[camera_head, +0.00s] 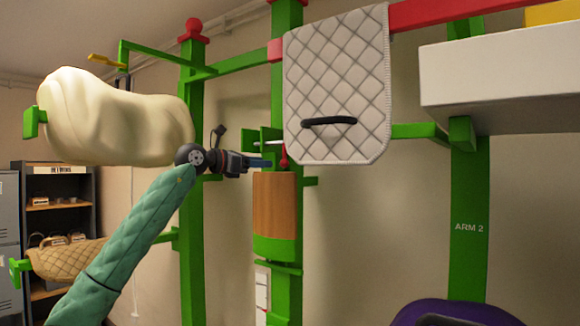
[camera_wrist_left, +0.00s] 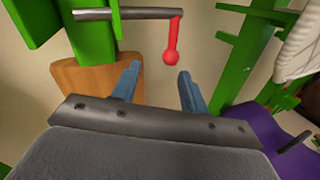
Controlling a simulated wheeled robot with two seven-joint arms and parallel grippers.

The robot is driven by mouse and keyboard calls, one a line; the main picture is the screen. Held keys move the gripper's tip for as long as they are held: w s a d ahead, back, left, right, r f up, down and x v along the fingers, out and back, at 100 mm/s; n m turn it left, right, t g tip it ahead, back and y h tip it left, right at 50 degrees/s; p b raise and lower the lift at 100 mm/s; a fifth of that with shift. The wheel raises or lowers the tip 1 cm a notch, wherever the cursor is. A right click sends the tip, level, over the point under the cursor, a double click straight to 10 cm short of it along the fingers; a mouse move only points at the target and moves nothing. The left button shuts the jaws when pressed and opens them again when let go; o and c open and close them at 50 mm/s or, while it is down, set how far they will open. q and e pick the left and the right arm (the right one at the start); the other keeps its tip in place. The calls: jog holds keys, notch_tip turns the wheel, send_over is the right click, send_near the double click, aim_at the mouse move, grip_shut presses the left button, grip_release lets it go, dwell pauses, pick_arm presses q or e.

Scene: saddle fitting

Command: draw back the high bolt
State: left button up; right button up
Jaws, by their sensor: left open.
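The high bolt is a steel rod (camera_wrist_left: 128,14) with a red knob (camera_wrist_left: 171,52) hanging from its right end in the left wrist view. In the head view its red knob (camera_head: 284,158) shows just below the quilted pad's left edge, beside the green post. My left gripper (camera_head: 268,163) comes in from the left close to the knob. In the left wrist view its blue fingers (camera_wrist_left: 158,75) are apart, with nothing between them, and the knob lies just beyond their tips. My right gripper is not in view.
A wooden block (camera_head: 274,203) sits on the green post below the bolt. A quilted pad (camera_head: 336,85) with a black handle hangs to the right. A cream padded form (camera_head: 110,120) is at left, and a white slab (camera_head: 500,85) juts out at upper right. A purple object (camera_head: 455,311) is at lower right.

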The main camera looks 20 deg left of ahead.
aim_at(282, 162)
pick_arm(q)
jog(key=w+d+m+p, duration=0.1)
jog(key=d, duration=0.1)
jog(key=w+d+m+h+p, duration=0.1)
jog(key=d, duration=0.1)
jog(key=w+d+m+g+p, duration=0.1)
jog(key=w+d, duration=0.1)
jog(key=shift+h, duration=0.3)
jog(key=shift+w+d, duration=0.35)
jog(key=shift+w, duration=0.1)
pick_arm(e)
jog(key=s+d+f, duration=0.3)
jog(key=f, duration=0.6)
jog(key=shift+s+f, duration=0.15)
pick_arm(q)
jog(key=shift+d, duration=0.1)
grip_shut()
